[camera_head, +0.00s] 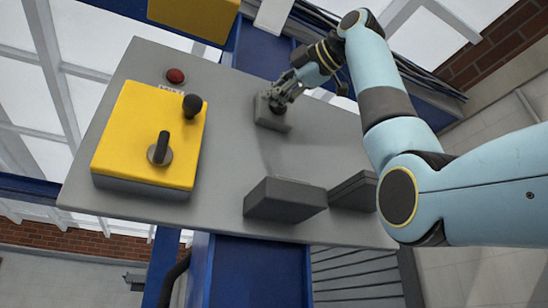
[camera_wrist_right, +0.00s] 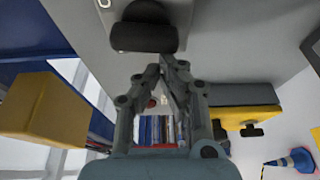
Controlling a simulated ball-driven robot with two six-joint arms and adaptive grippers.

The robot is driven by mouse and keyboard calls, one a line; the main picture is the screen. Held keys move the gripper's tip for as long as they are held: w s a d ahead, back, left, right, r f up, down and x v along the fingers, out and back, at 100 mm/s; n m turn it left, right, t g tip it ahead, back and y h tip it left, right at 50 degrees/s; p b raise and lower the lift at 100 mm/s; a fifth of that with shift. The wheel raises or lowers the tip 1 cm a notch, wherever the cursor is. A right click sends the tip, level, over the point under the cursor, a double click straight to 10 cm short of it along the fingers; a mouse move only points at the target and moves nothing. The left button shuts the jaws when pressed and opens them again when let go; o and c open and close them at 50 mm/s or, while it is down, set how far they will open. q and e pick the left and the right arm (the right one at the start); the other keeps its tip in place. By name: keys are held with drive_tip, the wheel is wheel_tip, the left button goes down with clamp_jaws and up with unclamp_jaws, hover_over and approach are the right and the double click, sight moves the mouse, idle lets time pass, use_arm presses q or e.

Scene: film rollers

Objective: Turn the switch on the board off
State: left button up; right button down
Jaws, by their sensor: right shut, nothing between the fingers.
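The grey board (camera_head: 235,80) is tilted in the head view. A small grey box (camera_head: 270,119) sits on its upper part. My right gripper (camera_head: 276,101) is at this box, its fingertips shut with nothing between them. In the right wrist view, a dark rounded switch handle (camera_wrist_right: 143,37) stands out from the board just beyond the shut fingertips (camera_wrist_right: 168,64); I cannot tell if they touch it. In the head view, the gripper hides part of the switch. My left gripper is not in view.
A yellow box (camera_head: 118,139) on the board's left carries a black rotary knob (camera_head: 160,150) and a black ball knob (camera_head: 192,105). A red button (camera_head: 175,76) is above it. Two dark grey boxes (camera_head: 284,202) (camera_head: 354,190) project from the lower board. Bare board lies between them.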

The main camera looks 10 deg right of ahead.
drive_tip(key=shift+w+d+f+n+g, duration=0.15)
drive_tip(key=shift+f+n+g, duration=0.15)
drive_tip(key=shift+n, duration=0.5)
drive_tip(key=shift+w+d+f, duration=0.1)
drive_tip(key=shift+d+f, duration=0.2)
drive_tip(key=shift+f, duration=0.05)
drive_tip(key=shift+d+f+b, duration=0.1)
drive_tip(key=shift+d+b, duration=0.05)
drive_tip(key=shift+b, duration=0.15)
drive_tip(key=shift+w+f, duration=0.1)
idle(0.8)
